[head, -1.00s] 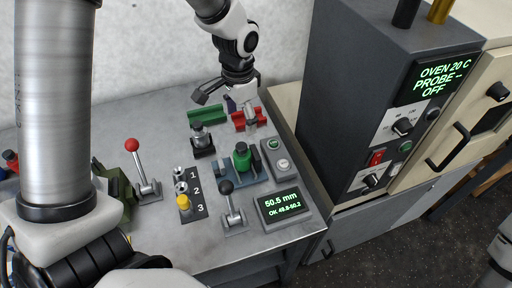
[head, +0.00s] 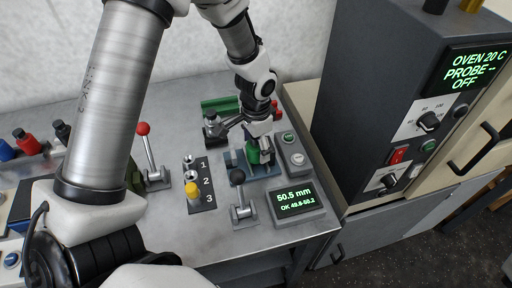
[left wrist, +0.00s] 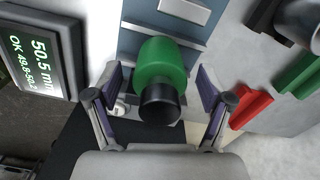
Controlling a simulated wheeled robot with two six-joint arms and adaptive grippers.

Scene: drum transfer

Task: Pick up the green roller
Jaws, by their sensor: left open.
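The green roller (head: 256,154) sits on a blue-grey fixture (head: 238,166) on the bench. In the left wrist view the green roller (left wrist: 161,63) has a black end facing the camera and lies between my fingers. My left gripper (head: 260,138) is open directly over the roller and partly hides it. In the left wrist view my left gripper (left wrist: 158,95) has one finger on each side of the roller, with gaps visible on both sides. My right gripper is not in view.
A gauge display (head: 296,201) reading 50.5 mm and a black-knobbed lever (head: 239,178) stand in front. A two-button box (head: 292,150) is to the right. Green (head: 219,105) and red (left wrist: 251,107) blocks are nearby. A dark oven (head: 385,120) stands right of the bench.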

